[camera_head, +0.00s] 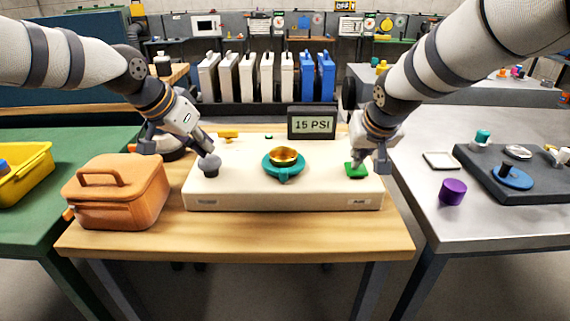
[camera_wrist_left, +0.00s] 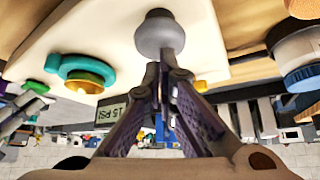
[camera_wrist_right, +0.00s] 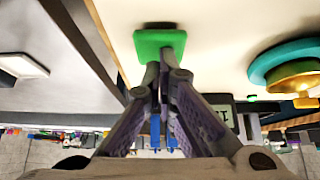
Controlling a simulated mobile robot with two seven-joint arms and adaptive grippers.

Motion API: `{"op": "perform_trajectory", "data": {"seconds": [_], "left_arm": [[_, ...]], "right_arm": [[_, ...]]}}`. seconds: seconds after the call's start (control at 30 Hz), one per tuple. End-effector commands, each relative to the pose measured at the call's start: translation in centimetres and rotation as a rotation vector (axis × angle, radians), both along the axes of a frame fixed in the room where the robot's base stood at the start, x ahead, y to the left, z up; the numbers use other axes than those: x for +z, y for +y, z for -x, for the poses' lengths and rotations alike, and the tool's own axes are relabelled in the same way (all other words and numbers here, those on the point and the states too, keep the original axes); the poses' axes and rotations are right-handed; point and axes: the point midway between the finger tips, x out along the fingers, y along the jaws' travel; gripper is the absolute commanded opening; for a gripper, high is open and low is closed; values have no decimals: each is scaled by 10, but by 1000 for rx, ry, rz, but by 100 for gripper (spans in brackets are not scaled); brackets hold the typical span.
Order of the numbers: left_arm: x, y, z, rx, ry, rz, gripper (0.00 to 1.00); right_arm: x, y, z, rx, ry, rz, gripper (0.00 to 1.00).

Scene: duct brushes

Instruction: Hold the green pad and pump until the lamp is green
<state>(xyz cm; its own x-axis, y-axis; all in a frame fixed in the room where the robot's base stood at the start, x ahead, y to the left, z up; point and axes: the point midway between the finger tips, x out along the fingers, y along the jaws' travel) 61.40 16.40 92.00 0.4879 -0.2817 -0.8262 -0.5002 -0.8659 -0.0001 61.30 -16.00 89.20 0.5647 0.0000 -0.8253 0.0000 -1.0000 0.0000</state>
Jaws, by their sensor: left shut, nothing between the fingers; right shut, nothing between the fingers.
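The green pad (camera_head: 356,170) is at the right end of the cream box (camera_head: 285,200). My right gripper (camera_head: 378,166) is shut, its fingertips at the pad; the right wrist view shows the tips over the pad's edge (camera_wrist_right: 160,42). A grey round knob (camera_head: 209,165) stands at the box's left end. My left gripper (camera_head: 204,150) is shut with its tips against or just at the knob, also seen in the left wrist view (camera_wrist_left: 158,36). A display (camera_head: 312,123) behind the box reads 15 PSI. I cannot make out a lit green lamp.
A teal ring with a gold cup (camera_head: 284,160) sits mid-box. An orange case (camera_head: 116,192) stands left of the box, and a yellow bin (camera_head: 22,172) on the green table. A purple cylinder (camera_head: 453,191) stands on the right table. White and blue canisters (camera_head: 267,78) line the back.

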Motion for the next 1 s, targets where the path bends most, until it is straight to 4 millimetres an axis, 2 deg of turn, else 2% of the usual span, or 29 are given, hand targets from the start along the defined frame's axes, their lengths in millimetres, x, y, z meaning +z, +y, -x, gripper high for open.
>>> {"op": "perform_trajectory", "data": {"seconds": [0.47,1.0], "left_arm": [[1,0,0,0,-2,1,0],[66,0,-1,1,-4,1,0]], "right_arm": [[-1,0,0,0,2,0,0],[-1,0,0,0,1,0,0]]}}
